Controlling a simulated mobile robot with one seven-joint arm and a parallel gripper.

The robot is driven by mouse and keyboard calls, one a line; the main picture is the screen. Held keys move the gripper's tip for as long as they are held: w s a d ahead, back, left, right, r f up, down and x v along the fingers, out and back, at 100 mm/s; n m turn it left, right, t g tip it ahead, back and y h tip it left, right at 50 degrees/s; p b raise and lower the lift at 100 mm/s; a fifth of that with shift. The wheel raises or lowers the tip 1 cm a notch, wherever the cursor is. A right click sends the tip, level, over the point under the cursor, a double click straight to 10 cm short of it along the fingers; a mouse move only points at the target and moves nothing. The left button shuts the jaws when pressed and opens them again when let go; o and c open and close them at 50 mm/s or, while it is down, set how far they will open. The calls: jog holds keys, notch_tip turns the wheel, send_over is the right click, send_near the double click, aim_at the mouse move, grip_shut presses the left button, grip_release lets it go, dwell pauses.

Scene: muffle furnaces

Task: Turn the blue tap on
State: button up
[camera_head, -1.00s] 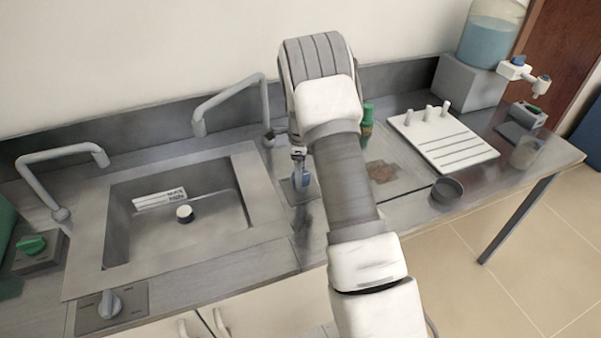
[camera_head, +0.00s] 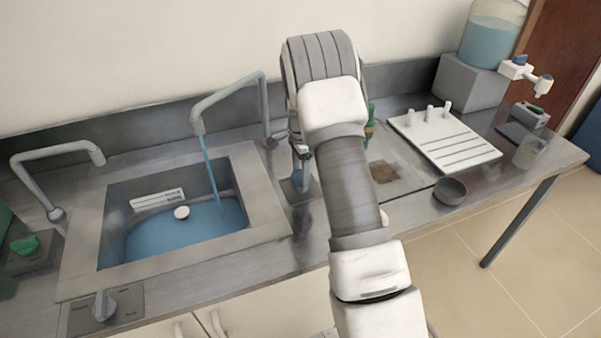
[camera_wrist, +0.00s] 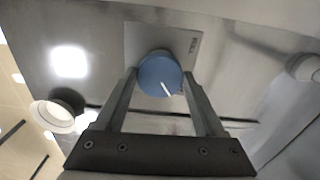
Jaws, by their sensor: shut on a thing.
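The blue tap knob (camera_wrist: 160,76) shows in the wrist view, round with a white pointer line, on a grey square plate (camera_wrist: 139,40). In the head view the blue tap knob (camera_head: 299,180) is partly hidden by my gripper, right of the sink. My gripper (camera_wrist: 160,84) is shut on the knob, a finger on each side. In the head view my gripper (camera_head: 303,166) points down at it. Blue water (camera_head: 208,170) runs from the right-hand spout (camera_head: 197,122) into the sink (camera_head: 255,213), where blue water covers the bottom.
The left spout (camera_head: 55,151) is dry. A green knob (camera_head: 25,245) and a grey knob (camera_head: 103,305) sit left and in front of the sink. A white rack (camera_head: 447,140), a dark bowl (camera_head: 449,190) and a water dispenser (camera_head: 490,40) stand to the right.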

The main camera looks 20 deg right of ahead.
aim_at(300, 175)
dwell(0.4)
jog(key=o, duration=1.4)
jog(key=shift+c, duration=0.2)
notch_tip(300, 175, up, 18)
jog(key=shift+f, duration=0.25)
